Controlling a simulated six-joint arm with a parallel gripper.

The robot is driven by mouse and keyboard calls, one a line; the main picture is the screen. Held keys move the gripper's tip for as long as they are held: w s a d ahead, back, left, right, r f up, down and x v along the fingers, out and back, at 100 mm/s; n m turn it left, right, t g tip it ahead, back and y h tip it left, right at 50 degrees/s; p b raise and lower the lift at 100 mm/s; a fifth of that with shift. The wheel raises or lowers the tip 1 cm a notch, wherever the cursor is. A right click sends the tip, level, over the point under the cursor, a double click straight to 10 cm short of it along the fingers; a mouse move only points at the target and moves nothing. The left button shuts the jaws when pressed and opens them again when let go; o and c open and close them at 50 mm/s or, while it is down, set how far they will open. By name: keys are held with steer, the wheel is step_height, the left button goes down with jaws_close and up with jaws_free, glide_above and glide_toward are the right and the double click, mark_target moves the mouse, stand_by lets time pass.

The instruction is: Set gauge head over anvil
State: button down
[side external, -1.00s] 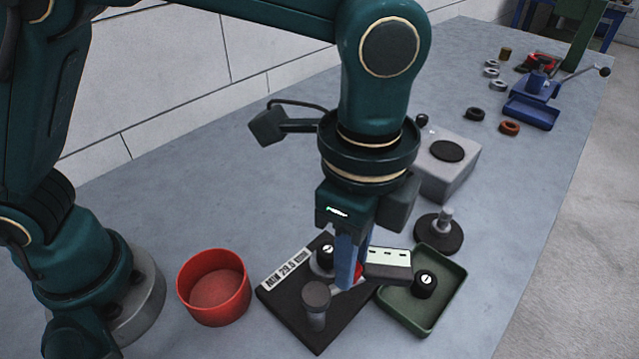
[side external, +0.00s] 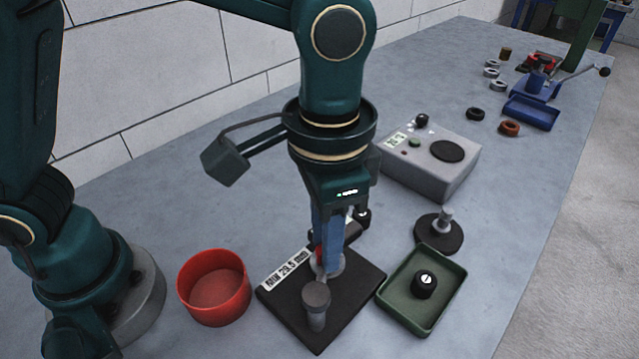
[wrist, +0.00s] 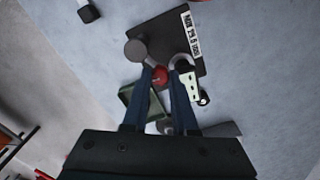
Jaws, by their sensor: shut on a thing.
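My gripper (side external: 325,268) points down over the black plate (side external: 350,305) with the "MIN 29.5" label. Its blue fingers are shut on a gauge head; a red part of it shows between the fingertips in the wrist view (wrist: 160,76). The gauge head's pale body (wrist: 189,88) and black knob (wrist: 203,98) show beside the right finger; in the side view the fingers partly hide them. A grey-capped post (side external: 316,297), which may be the anvil, stands on the plate just in front of the fingertips. I cannot tell whether the gauge head touches post or plate.
A red bowl (side external: 214,310) stands left of the plate. Behind are a black round base with post (side external: 439,236) and a grey box (side external: 455,175).

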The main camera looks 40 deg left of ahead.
steer(key=shift+s+a+r+n, duration=0.1)
steer(key=shift+s+a+n, duration=0.05)
steer(key=shift+n, duration=0.35)
steer(key=c, duration=0.7)
jaws_free()
steer(key=shift+r, duration=2.55)
steer(key=shift+a, duration=0.1)
